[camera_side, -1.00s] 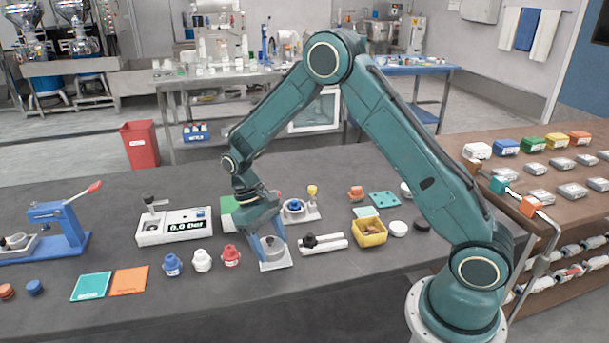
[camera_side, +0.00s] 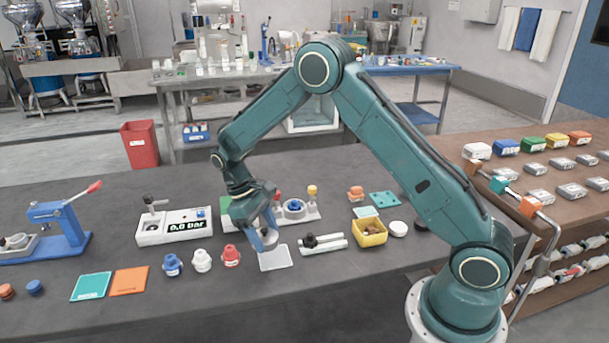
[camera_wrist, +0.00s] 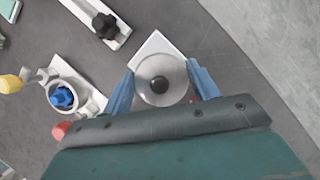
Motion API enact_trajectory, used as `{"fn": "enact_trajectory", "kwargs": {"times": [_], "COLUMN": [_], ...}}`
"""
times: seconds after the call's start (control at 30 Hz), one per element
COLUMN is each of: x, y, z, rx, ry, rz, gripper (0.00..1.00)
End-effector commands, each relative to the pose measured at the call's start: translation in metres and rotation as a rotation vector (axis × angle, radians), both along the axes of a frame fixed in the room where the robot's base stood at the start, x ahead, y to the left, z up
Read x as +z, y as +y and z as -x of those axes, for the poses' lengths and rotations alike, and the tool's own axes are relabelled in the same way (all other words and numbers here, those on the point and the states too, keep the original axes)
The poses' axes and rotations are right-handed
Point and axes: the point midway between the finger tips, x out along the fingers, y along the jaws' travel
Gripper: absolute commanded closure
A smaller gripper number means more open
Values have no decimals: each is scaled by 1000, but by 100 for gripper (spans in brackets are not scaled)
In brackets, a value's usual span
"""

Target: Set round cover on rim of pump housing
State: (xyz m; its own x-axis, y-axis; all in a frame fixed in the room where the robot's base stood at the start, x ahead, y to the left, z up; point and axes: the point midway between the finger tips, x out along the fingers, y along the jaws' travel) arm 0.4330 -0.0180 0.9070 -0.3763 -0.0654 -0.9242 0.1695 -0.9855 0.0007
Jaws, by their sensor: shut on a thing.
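The round cover (camera_wrist: 147,96) is a grey disc with a black knob. It sits between the two blue fingers of my gripper (camera_wrist: 162,82) in the wrist view. In the side view my gripper (camera_side: 265,239) holds it slightly above a white square plate (camera_side: 276,261), and the fingers partly hide it. The pump housing (camera_wrist: 84,92) is a round ring on a white base, with a blue impeller (camera_wrist: 62,97) inside. In the side view the housing (camera_side: 294,208) stands open behind and right of my gripper.
A white fixture with a black knob (camera_side: 322,244) lies right of the plate. A yellow bin (camera_side: 370,233) is farther right. Blue (camera_side: 172,265), white (camera_side: 202,261) and red (camera_side: 231,256) pieces stand left of the plate. A gauge box (camera_side: 174,227) is behind them.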

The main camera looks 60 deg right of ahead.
Motion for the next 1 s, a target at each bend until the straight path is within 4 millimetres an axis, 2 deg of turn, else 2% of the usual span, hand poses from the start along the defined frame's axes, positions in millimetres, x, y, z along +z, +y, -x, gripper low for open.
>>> {"fn": "enact_trajectory", "kwargs": {"times": [0.4,1.0], "x": [13,36], "y": [-27,-65], "z": [-39,-84], "rx": [243,571], "ry": [-1,-1], "rz": [2,3], "gripper": [65,65]}}
